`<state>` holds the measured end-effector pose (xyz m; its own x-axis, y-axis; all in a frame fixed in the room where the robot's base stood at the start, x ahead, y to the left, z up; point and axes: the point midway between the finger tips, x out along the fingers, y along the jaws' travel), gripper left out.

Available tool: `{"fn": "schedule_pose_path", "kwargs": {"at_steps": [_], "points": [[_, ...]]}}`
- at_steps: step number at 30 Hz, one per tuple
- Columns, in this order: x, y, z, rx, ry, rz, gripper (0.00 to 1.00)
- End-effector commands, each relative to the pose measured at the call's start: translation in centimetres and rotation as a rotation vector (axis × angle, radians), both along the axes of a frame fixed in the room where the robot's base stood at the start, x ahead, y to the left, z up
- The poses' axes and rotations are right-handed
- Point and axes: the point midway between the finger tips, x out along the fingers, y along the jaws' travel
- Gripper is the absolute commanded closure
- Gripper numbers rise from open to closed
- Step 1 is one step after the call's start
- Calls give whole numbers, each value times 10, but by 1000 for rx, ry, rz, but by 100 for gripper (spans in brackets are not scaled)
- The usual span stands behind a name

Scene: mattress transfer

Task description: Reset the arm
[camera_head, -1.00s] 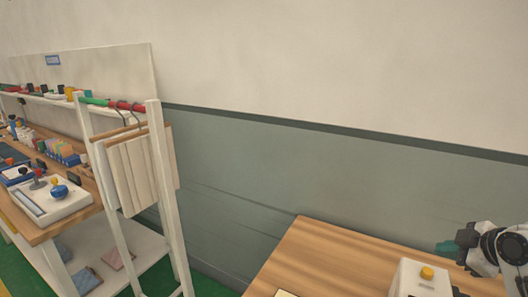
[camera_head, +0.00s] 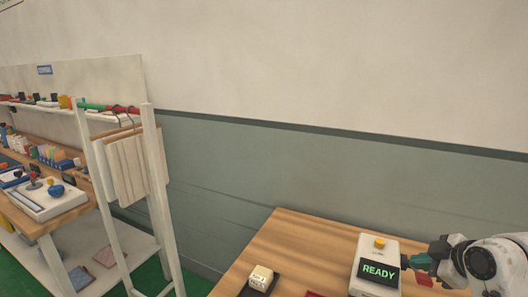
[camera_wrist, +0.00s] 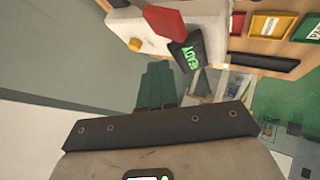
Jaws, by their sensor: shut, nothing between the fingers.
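My gripper (camera_head: 416,263) is at the lower right of the head view, over the wooden table. Its green fingers are shut with nothing visible between them. They are just right of the white device (camera_head: 373,275) with a yellow button and a dark screen reading READY. In the wrist view the shut green fingers (camera_wrist: 157,84) point toward the device (camera_wrist: 135,30), whose READY screen shows beside them. I cannot tell whether the fingers touch the device.
A wooden table (camera_head: 290,235) holds a small light block (camera_head: 261,278) on a dark base and a red item (camera_head: 314,294). A white rack (camera_head: 155,190) with hanging cloths and a cluttered workbench (camera_head: 70,213) stand at left. A wall runs behind. Colored trays (camera_wrist: 265,25) show in the wrist view.

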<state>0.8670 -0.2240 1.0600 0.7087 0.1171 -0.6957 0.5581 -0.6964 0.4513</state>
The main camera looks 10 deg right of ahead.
Motion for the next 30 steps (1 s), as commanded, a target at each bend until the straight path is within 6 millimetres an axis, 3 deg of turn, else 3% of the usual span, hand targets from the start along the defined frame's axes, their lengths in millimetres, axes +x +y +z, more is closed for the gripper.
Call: {"fn": "schedule_pose_path", "kwargs": {"at_steps": [8, 14, 17, 21, 30], "points": [[-11, 47, -31, 119, 33, -73, 100], [-35, 94, -68, 237, 93, -170, 100], [-61, 123, -96, 308, 151, -252, 100], [-113, 154, -134, 379, 245, -397, 100], [-196, 165, -171, 394, 350, -618, 100]]}}
